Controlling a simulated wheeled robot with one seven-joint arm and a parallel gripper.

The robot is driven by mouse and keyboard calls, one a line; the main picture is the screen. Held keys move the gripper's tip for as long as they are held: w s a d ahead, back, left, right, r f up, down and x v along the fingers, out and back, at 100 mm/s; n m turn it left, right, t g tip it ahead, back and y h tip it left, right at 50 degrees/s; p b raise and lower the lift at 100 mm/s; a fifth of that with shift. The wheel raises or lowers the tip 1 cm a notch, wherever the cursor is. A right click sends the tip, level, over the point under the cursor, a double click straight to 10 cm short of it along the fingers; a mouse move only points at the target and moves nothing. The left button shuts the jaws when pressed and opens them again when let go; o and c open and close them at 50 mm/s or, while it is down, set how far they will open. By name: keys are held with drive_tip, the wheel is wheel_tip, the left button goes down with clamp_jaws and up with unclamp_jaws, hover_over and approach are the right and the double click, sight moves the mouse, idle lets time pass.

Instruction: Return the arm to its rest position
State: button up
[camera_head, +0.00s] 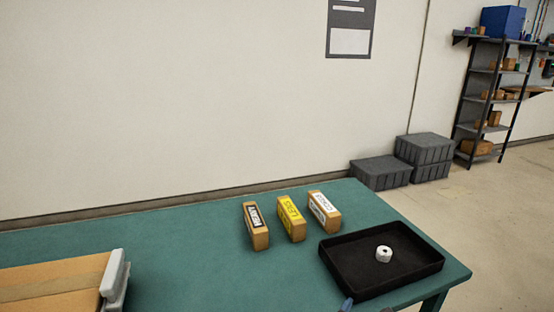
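I cannot make out my gripper or my arm with certainty in the head view. Two small dark tips, one of them bluish (347,304), poke in at the bottom edge just below the black tray. I cannot tell what they belong to. The green table (190,245) fills the lower part of the view. Three tan blocks stand on it in a row: one with a black-and-white label (257,238), one with a yellow label (291,222), and one with a white label (325,212).
A black tray (342,272) at the table's right end holds a small white nut-like piece (383,254). A tan slab with a grey-white end piece (112,275) lies at the lower left. The table's middle is clear. Grey crates (380,175) and a shelf rack (485,100) stand beyond.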

drive_tip(key=s+d+f+m+y, duration=0.1)
drive_tip(key=s+f+m+y, duration=0.1)
drive_tip(key=s+m, duration=0.35)
drive_tip(key=s+d+f+m+y, duration=0.1)
drive_tip(key=s+f+m+y, duration=0.1)
drive_tip(key=s, duration=0.7)
drive_tip(key=s+d+f+m+y, duration=0.15)
drive_tip(key=s+m, duration=0.25)
drive_tip(key=s, duration=0.4)
drive_tip(key=s+d+r+m+t+y, duration=0.1)
drive_tip(key=s+r+m+t, duration=0.2)
drive_tip(key=s+r+m, duration=1.2)
drive_tip(key=shift+s+r+m+t, duration=0.3)
drive_tip(key=shift+s+m, duration=0.25)
drive_tip(key=shift+s, duration=0.5)
